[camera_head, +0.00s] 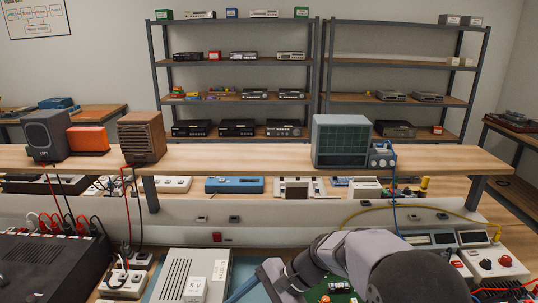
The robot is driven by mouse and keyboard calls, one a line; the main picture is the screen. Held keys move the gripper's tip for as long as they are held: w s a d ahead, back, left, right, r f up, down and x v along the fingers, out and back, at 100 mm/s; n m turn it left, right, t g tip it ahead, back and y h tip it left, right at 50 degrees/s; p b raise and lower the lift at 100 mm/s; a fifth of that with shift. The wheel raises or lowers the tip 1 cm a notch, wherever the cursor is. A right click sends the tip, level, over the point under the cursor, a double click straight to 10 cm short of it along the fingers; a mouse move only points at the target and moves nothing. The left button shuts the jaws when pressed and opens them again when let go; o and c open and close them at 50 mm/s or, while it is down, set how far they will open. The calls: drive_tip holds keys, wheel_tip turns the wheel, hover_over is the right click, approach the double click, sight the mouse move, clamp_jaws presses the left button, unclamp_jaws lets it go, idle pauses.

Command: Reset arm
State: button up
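My arm comes in at the bottom right of the head view, its grey and black links reaching left over the bench. My gripper (268,276) is at the lower middle, low in the picture, beside the right side of a light grey device (192,276). Its fingertips are small and partly hidden or cut off, so I cannot tell whether it is open or shut, or whether it holds anything.
A green circuit board (335,292) lies under my arm. A black amplifier (50,265) with plugged cables stands at the left. A raised shelf holds an oscilloscope (341,141) and wooden speaker (142,137). A yellow cable (385,208) and white power supplies (490,262) are at the right.

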drive_tip(key=s+d+n+h+p, duration=0.1)
drive_tip(key=s+d+n+h, duration=0.15)
drive_tip(key=s+n, duration=0.35)
drive_tip(key=s+d+f+n+h, duration=0.2)
drive_tip(key=s+d+h, duration=0.1)
drive_tip(key=d, duration=0.6)
drive_tip(key=s+d+f+n+t+h, duration=0.1)
drive_tip(key=s+d+f+n+h, duration=0.1)
drive_tip(key=s+d, duration=0.3)
drive_tip(key=d+h, duration=0.1)
drive_tip(key=d, duration=0.3)
drive_tip(key=shift+f, duration=0.25)
